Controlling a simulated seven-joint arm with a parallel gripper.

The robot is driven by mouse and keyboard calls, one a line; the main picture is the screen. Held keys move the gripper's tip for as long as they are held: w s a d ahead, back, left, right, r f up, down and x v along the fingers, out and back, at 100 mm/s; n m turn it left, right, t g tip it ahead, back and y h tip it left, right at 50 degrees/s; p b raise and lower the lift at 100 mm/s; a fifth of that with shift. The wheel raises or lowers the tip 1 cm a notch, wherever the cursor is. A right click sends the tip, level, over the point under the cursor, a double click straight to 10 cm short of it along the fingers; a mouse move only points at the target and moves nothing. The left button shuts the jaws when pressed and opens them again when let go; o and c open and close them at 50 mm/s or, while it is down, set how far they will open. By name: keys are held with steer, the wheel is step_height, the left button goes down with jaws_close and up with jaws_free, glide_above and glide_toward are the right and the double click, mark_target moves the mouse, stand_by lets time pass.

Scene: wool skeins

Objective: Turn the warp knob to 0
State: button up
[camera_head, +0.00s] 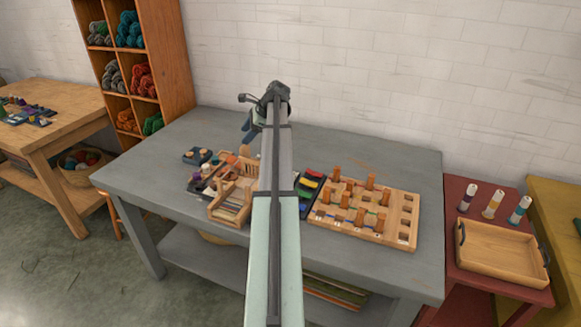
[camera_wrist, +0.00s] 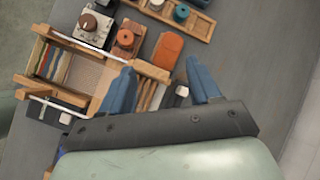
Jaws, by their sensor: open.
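A round brown knob (camera_wrist: 88,22) sits on a pale square plate on a dark box, at the upper left of the wrist view. It looks like the warp knob, but its marks are too small to read. A small wooden loom (camera_wrist: 38,89) with coloured warp threads lies beside it; it also shows in the head view (camera_head: 233,207). My gripper (camera_wrist: 163,82) is open and empty, its two blue fingers apart. It is to the right of the knob in the wrist view, not touching it. In the head view my gripper (camera_head: 247,130) is above the table's far part.
A wooden peg board (camera_head: 390,232) is at right on the grey table (camera_head: 340,150). The table's back is clear.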

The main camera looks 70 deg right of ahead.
steer(key=s+d+m+g, duration=0.1)
steer(key=s+d+m, duration=0.1)
steer(key=s, duration=0.8)
steer(key=s+d+m+g, duration=0.2)
steer(key=s+d, duration=0.1)
steer(key=s, duration=0.8)
steer(key=x, duration=1.4)
steer(key=shift+w+d+f, duration=0.1)
steer(key=shift+w+f, duration=0.05)
steer(key=shift+w, duration=0.1)
steer(key=shift+c, duration=0.3)
steer(key=c, duration=1)
steer(key=shift+o, duration=0.2)
